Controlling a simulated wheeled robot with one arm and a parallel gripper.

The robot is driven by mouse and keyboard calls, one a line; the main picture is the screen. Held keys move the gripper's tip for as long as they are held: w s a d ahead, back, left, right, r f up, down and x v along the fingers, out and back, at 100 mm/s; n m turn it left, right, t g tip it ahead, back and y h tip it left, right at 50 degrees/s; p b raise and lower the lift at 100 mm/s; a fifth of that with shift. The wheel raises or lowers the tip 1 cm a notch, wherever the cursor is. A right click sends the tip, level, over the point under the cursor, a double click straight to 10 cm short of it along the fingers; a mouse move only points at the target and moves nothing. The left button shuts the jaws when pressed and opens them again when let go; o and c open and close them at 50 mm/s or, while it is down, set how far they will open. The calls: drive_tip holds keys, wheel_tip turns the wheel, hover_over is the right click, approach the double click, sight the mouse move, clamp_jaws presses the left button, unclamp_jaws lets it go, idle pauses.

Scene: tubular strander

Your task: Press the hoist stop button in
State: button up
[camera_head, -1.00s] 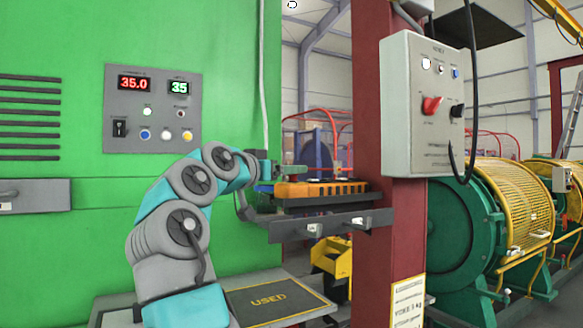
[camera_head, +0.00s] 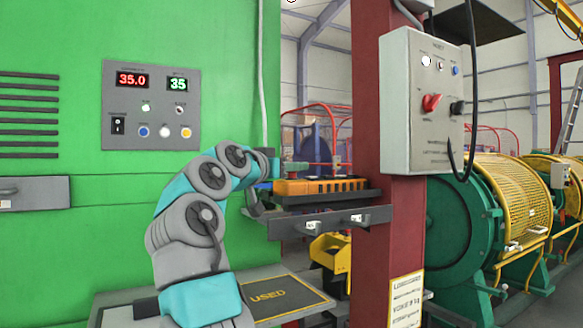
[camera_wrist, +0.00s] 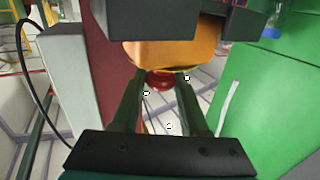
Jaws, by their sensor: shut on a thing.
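The orange hoist pendant (camera_head: 322,187) lies on its side on a dark shelf (camera_head: 325,201) beside the red post, with dark buttons along its top. In the wrist view its orange end (camera_wrist: 172,56) shows below a dark block. The red stop button (camera_wrist: 160,82) sticks out from that end. My gripper (camera_head: 287,169) is at the pendant's left end in the head view. In the wrist view its two dark green fingers (camera_wrist: 162,85) stand on either side of the red button, closed close about it. Whether the button is pressed in cannot be told.
The red post (camera_head: 378,240) carries a grey control box (camera_head: 425,105) with a hanging black cable. A green cabinet wall (camera_head: 60,250) with a grey panel (camera_head: 150,105) stands left. A table marked USED (camera_head: 285,300) is below my arm. A green and yellow machine is right.

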clamp_jaws()
idle(0.8)
